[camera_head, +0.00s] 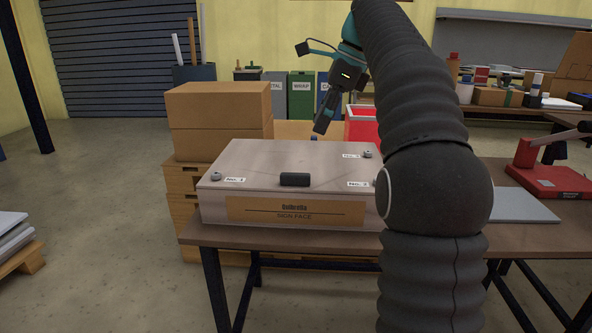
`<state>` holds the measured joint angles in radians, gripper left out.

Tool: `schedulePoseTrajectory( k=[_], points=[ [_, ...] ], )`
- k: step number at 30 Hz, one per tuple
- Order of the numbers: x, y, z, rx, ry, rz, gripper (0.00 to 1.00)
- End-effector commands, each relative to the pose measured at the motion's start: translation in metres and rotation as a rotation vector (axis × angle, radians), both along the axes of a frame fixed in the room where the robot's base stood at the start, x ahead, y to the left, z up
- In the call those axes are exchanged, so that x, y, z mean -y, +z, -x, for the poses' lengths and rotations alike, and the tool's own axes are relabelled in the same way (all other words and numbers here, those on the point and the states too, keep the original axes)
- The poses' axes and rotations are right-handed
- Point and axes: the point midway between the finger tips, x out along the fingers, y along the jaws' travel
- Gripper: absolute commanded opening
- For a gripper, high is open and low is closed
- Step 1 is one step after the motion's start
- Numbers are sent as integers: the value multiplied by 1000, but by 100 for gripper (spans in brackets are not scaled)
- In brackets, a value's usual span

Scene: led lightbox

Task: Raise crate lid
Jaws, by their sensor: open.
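The crate (215,209) is a pale wooden box lying on the table, with a brown "SIGN FACE" label on its front. Its lid (255,160) lies flat on top and looks closed. A black handle (295,180) sits near the lid's front edge. Small round metal fasteners with white tags sit near the lid's corners, such as one at the left (215,176). My gripper (322,124) hangs above and behind the lid's far edge, pointing down, apart from the crate. It is open, and I see nothing held. My arm hides the crate's right end.
The brown table (330,241) carries the crate, with a grey panel (520,205) and a red device (545,180) at the right. A red bin (362,128) stands behind the crate. Stacked cardboard boxes (220,105) stand behind left. The floor at left is largely clear.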

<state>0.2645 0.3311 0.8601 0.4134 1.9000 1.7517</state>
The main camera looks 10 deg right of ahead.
Motion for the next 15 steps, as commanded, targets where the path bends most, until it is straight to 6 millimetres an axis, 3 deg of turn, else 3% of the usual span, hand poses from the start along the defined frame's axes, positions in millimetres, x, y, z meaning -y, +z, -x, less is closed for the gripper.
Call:
schedulePoseTrajectory(
  k=[5, 15],
  points=[
    [-3, -12, -3, -10, -14, -6, 48],
    [-25, -67, -9, -8, -12, -5, 48]
  ],
)
